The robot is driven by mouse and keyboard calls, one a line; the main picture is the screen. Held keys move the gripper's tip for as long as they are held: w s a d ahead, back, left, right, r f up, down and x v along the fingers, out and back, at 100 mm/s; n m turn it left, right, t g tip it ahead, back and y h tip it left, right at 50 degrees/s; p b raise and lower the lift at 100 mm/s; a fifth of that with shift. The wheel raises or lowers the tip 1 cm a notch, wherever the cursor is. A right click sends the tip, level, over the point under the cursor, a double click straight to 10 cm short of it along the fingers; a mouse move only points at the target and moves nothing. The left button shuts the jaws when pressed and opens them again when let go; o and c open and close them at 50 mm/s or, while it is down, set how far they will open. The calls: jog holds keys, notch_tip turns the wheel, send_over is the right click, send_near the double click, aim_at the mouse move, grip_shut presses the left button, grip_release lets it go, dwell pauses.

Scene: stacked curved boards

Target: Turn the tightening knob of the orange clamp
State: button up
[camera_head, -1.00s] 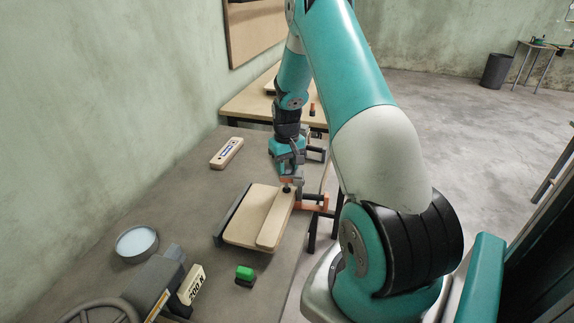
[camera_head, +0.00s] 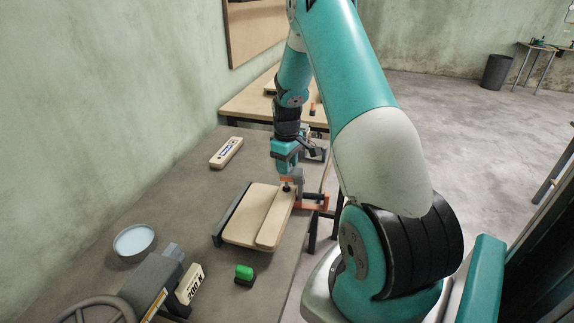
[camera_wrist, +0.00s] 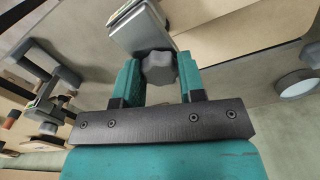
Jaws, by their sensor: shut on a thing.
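The orange clamp (camera_head: 313,206) sits at the table's right edge, on the stacked curved boards (camera_head: 257,217). My gripper (camera_wrist: 158,75) is above the clamp, its teal fingers on either side of the grey lobed knob (camera_wrist: 158,67). The fingers are shut on the knob. In the head view my gripper (camera_head: 287,167) covers most of the knob. A grey metal part (camera_wrist: 138,25) extends beyond the knob in the wrist view.
A wooden block with a label (camera_head: 227,152) lies behind the boards. A round light-blue dish (camera_head: 134,240), a green-topped block (camera_head: 244,273) and a vise-like machine (camera_head: 155,280) are nearer.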

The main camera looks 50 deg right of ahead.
jog(key=shift+n, duration=1.1)
jog(key=o, duration=0.9)
jog(key=shift+o, duration=0.2)
notch_tip(320, 180, up, 18)
jog(key=b, duration=0.3)
jog(key=shift+f, duration=0.25)
